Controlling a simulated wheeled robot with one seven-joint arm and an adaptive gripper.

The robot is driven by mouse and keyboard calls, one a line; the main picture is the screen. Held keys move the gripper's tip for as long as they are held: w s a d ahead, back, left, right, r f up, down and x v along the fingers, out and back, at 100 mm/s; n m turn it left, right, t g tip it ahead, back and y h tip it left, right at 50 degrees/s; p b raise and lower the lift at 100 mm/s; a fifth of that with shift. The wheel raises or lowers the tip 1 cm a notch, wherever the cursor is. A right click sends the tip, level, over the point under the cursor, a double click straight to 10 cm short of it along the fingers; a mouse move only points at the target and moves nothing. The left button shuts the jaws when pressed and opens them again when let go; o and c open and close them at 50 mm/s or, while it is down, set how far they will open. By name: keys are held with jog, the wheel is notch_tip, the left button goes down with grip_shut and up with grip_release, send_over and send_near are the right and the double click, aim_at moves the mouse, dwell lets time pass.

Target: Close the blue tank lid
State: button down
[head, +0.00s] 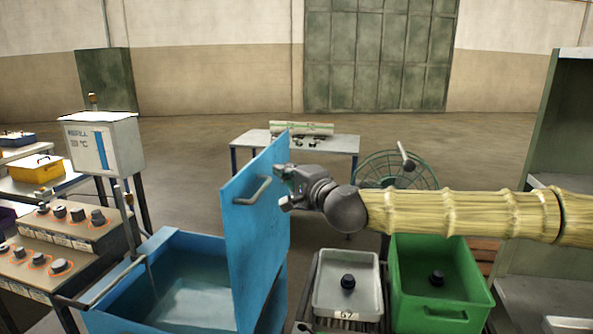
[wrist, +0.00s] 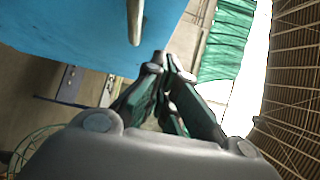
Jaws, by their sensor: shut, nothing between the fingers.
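The blue tank (head: 150,290) stands at the lower left in the head view, with liquid visible inside it. Its blue lid (head: 255,225) stands open, upright along the tank's right side. A metal handle (head: 253,191) is on the lid's face toward the tank. My gripper (head: 283,188) is at the right of the lid near its upper edge, with the fingers shut and nothing in them. The lid also fills the upper left of the wrist view (wrist: 80,35), with a pale bar (wrist: 135,20) on it. I cannot tell whether the fingertips touch the lid.
A grey bin (head: 346,268) and a green bin (head: 462,270) stand right of the lid, below my arm. A fan (head: 372,170) and a table (head: 240,142) are behind. A control panel (head: 60,225) is at left and a shelf (head: 548,180) at right.

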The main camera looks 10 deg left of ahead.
aim_at(258, 161)
jog(key=shift+w+a+p, duration=0.2)
jog(key=shift+a+p, duration=0.15)
jog(key=shift+a, duration=0.5)
jog(key=shift+w+a+p, duration=0.25)
jog(key=shift+a+p, duration=0.1)
jog(key=shift+a, duration=0.5)
jog(key=shift+w+a+p, duration=0.2)
jog(key=shift+a+p, duration=0.15)
jog(key=shift+a, duration=0.5)
